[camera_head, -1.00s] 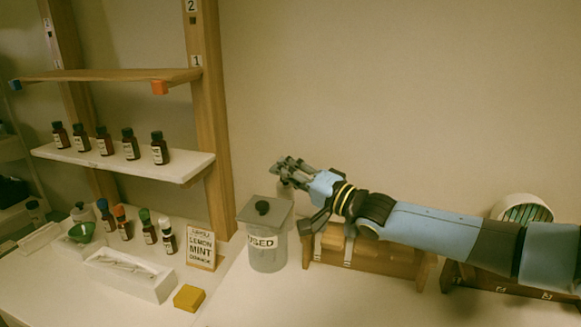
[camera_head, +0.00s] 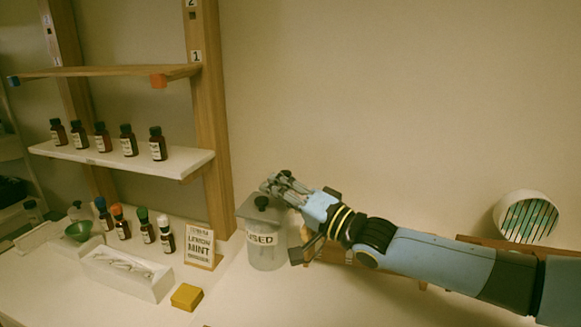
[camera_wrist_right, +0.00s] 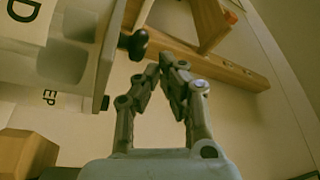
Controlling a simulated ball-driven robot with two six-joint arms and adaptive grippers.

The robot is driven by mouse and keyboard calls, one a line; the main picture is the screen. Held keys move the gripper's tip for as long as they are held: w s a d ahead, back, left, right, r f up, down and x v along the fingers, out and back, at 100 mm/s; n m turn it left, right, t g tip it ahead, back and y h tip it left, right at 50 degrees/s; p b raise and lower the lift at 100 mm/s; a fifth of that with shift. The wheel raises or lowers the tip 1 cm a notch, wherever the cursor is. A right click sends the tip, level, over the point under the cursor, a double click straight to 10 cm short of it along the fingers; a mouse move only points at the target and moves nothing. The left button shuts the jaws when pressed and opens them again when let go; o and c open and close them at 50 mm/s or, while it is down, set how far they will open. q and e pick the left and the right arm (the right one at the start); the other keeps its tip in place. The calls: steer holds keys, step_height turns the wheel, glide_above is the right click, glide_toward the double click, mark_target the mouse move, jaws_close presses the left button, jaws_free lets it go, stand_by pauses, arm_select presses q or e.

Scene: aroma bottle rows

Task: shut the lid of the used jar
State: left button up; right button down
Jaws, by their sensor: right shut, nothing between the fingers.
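The used jar (camera_head: 266,255) is a translucent pot labelled "USED" standing upright on the table. My right gripper (camera_head: 268,184) is shut and empty, just above and behind the knob, covering part of the lid's right side. In the right wrist view, the knob (camera_wrist_right: 135,44) and lid edge (camera_wrist_right: 109,60) are left of the shut fingertips (camera_wrist_right: 166,66); a small gap shows. My left gripper is out of view.
A wooden rack (camera_head: 331,253) stands right of the jar, partly behind my right arm. A label card (camera_head: 200,246), yellow block (camera_head: 186,297), white tray (camera_head: 148,283) and several small bottles are at left. A wooden shelf post (camera_head: 211,120) rises behind them.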

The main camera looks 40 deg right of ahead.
mark_target(276, 209)
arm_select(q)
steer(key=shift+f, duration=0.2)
arm_select(e)
steer(key=shift+a+f, duration=0.15)
steer(key=shift+f, duration=0.05)
stand_by(0.4)
step_height(276, 209, up, 5)
steer(key=p, duration=0.3)
steer(key=shift+f+p, duration=0.2)
steer(key=shift+p, duration=0.15)
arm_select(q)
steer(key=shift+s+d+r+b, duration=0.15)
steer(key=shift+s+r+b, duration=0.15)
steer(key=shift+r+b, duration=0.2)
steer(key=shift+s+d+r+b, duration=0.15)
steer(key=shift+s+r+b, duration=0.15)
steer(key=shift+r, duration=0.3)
arm_select(e)
steer(key=s+d+f, duration=0.4)
steer(key=s, duration=0.4)
steer(key=shift+s+d, duration=0.2)
steer(key=shift+s, duration=0.05)
steer(key=shift+f, duration=0.15)
